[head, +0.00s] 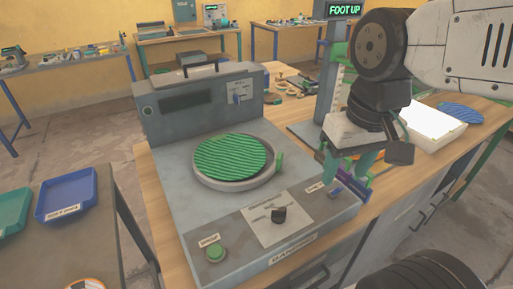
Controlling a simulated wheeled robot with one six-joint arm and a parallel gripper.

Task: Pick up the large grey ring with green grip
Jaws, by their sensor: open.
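The large grey ring (235,187) lies flat on top of the grey machine, around a green ridged disc (230,157). The far part of the ring is partly hidden by the disc.
A blue tray (66,196) is on the left table.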

